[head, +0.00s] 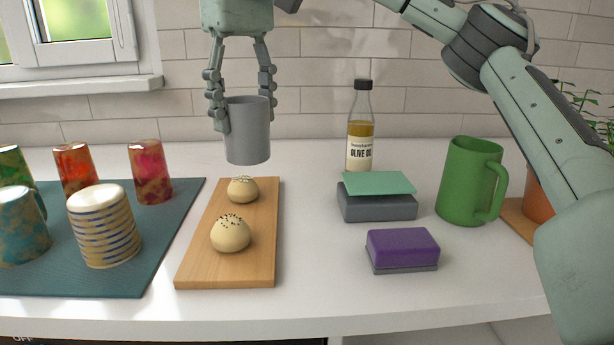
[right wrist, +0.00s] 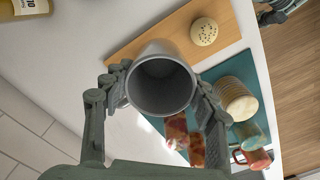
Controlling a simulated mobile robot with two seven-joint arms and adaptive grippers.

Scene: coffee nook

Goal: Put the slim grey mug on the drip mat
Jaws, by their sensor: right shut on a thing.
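The slim grey mug (head: 247,130) is held upright in the air above the far end of the wooden board. My right gripper (head: 241,112) is shut on it, one finger on each side. In the right wrist view, the open mouth of the mug (right wrist: 162,86) faces the camera between the fingers of my right gripper (right wrist: 160,98). The drip mat, a teal mat (head: 150,262), lies on the counter to the left of the board, and cups stand on it.
On the mat are a striped cup (head: 103,228), a mottled blue mug (head: 20,228) and several coloured tumblers (head: 151,172). The wooden board (head: 228,275) bears two buns. To the right are an olive oil bottle (head: 360,135), sponges (head: 402,247) and a green mug (head: 467,182).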

